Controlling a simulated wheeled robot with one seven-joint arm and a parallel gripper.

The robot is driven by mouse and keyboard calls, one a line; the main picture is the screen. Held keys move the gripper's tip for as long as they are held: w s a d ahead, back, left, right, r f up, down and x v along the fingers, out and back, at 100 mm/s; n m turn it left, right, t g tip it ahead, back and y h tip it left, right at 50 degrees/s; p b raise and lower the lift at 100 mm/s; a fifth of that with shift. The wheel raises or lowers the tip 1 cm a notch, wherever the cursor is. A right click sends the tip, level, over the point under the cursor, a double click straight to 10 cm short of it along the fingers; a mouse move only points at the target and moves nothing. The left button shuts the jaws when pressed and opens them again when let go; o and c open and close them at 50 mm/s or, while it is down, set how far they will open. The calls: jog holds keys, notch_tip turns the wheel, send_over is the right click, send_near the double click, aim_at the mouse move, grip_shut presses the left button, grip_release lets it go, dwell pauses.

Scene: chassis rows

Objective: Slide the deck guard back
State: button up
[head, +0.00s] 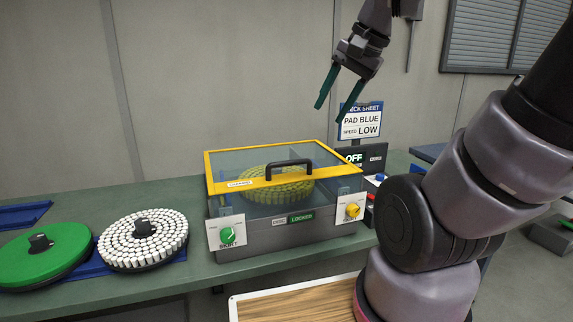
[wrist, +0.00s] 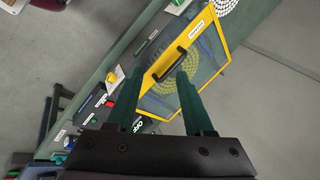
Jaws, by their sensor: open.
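The deck guard (head: 225,163) is a clear cover with a yellow frame and a black handle (head: 289,166), closed over a grey machine box (head: 290,240). A yellow round pad shows through it. In the wrist view the guard's yellow frame (wrist: 219,43) and its black handle (wrist: 170,67) lie beyond my fingers. My gripper (head: 334,91) is open and empty, above and behind the guard's right back corner, apart from it. Its green fingers also show in the wrist view (wrist: 188,95).
A green knob (head: 228,234) and a yellow knob (head: 352,210) sit on the box front. A green disc (head: 45,258) and a white studded disc (head: 160,240) lie left on the bench. A check sheet sign (head: 361,120) and an OFF display (head: 354,157) stand behind right.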

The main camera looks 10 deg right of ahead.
jog(key=w+f+m+g+y, duration=0.3)
jog(key=w+f+m+g, duration=0.15)
jog(key=m, duration=0.45)
jog(key=m+t+y, duration=0.4)
jog(key=m+y, duration=0.5)
jog(key=m, duration=1.9)
send_near(299, 162)
jog(key=a, duration=0.2)
jog(key=x, duration=1)
jog(key=shift+w+a+f, duration=0.15)
jog(key=shift+w+f, duration=0.1)
jog(key=shift+w, duration=0.05)
grip_shut()
